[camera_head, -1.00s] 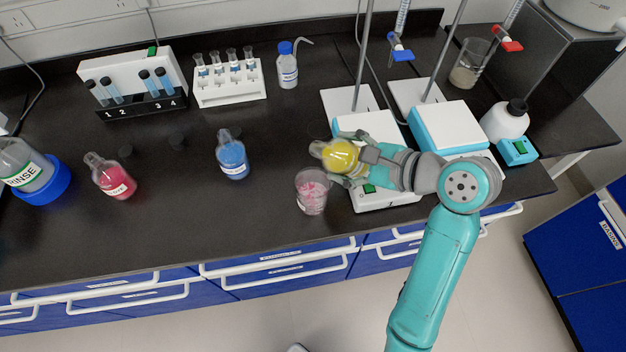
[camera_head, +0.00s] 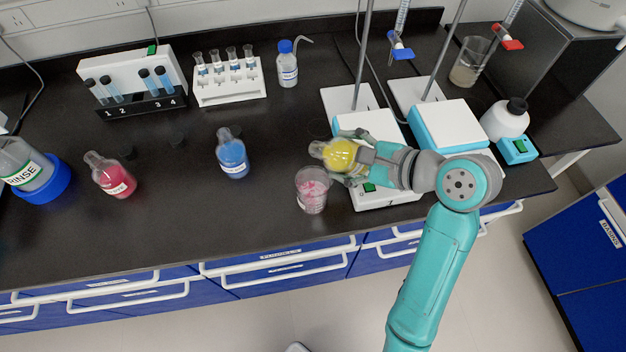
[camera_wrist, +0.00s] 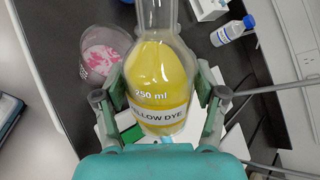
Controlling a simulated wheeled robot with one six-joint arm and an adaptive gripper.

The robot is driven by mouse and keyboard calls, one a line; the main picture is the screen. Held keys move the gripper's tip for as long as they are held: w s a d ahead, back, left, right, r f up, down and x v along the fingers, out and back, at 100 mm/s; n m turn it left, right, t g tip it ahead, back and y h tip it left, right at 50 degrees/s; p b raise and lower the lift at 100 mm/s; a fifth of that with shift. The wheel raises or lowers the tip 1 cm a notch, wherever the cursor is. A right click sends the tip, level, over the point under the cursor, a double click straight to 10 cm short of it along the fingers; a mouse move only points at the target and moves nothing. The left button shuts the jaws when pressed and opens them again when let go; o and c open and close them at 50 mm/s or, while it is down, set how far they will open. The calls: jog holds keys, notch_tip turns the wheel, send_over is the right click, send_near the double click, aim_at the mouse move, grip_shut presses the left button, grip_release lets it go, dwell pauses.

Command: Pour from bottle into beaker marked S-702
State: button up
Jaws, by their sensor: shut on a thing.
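My gripper (camera_head: 358,160) is shut on a clear bottle of yellow liquid (camera_head: 340,154). In the wrist view the bottle (camera_wrist: 157,75) sits between the two fingers and reads "250 ml" and "YELLOW DYE". In the head view it is tilted, its neck pointing left, above the bench near the front edge. A clear beaker (camera_head: 312,190) with pink-and-white contents stands just below and left of the bottle's mouth; it also shows in the wrist view (camera_wrist: 95,55), left of the bottle. No S-702 marking is readable on it. Another beaker (camera_head: 469,63) with cloudy contents stands at the back right.
A blue-liquid bottle (camera_head: 232,155) and a red-liquid bottle (camera_head: 110,175) stand to the left. A white stirrer plate (camera_head: 385,198) lies under my gripper, with burette stands behind. A wash bottle (camera_head: 287,65) and tube rack (camera_head: 229,90) stand at the back.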

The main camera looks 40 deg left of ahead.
jog(key=shift+w+d+n+t+h+p, duration=0.1)
jog(key=shift+w+n+t+h+p, duration=0.15)
jog(key=shift+p, duration=0.5)
dwell(1.0)
jog(key=shift+w+d+f+n+t+h+p, duration=0.15)
jog(key=shift+f+n+t+h+p, duration=0.15)
jog(key=shift+n+t+h+p, duration=0.5)
jog(key=shift+w+f+n+t+h+p, duration=0.1)
jog(key=shift+f+n+t+h+p, duration=0.2)
jog(key=shift+t+p, duration=0.5)
dwell(4.7)
